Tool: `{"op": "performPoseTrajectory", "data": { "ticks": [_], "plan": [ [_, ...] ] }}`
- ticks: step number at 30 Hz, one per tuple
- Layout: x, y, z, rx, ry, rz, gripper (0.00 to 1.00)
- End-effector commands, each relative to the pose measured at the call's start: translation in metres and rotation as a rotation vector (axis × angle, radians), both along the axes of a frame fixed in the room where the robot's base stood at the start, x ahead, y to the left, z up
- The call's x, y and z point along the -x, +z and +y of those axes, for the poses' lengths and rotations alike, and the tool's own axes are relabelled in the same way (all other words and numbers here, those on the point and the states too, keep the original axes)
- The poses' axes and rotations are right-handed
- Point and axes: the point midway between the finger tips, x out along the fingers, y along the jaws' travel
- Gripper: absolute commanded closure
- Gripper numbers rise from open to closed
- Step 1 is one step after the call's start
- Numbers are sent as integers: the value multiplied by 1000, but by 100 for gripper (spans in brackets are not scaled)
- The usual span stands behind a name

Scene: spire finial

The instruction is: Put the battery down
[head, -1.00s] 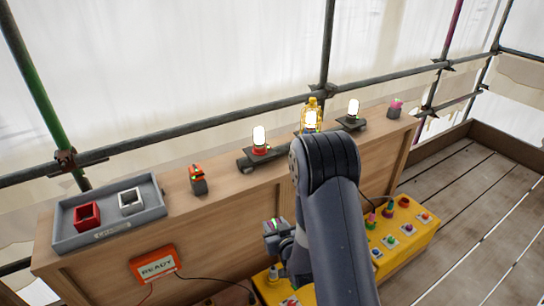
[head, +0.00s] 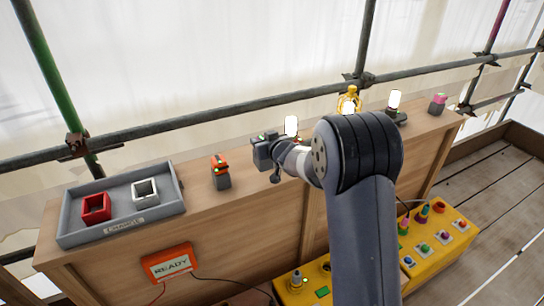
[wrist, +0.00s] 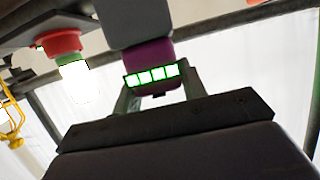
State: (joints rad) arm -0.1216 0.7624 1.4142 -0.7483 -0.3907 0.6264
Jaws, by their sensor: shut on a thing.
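My gripper (head: 266,152) is shut on a purple battery (wrist: 154,57) with a dark grey body and a strip of lit green cells, seen between the fingers in the wrist view. In the head view it is level with the bench top, left of the first lit lamp (head: 291,126); the battery itself is mostly hidden there. The wrist view looks upside down. An orange-topped battery (head: 221,173) stands on the bench to the left of my gripper. A pink-topped battery (head: 438,104) stands at the right end.
A grey tray (head: 72,232) with a red (head: 96,208) and a white (head: 146,191) square holder lies at the left end of the bench. A yellow lantern (head: 349,100) and another lamp (head: 394,101) stand rightward. A yellow control box (head: 460,262) is below. Scaffold pipes run behind.

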Motion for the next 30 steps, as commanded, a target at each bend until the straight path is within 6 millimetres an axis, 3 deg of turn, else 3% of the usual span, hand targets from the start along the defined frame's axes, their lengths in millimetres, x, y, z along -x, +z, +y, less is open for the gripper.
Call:
{"op": "performPoseTrajectory", "data": {
  "ticks": [12,23,24,30],
  "plan": [
    [0,-50,0,0,0,-1,100],
    [0,-55,0,-2,0,-4,100],
    [0,-56,0,-1,0,-2,59],
    [0,-55,0,-1,0,-2,43]
  ]
}}
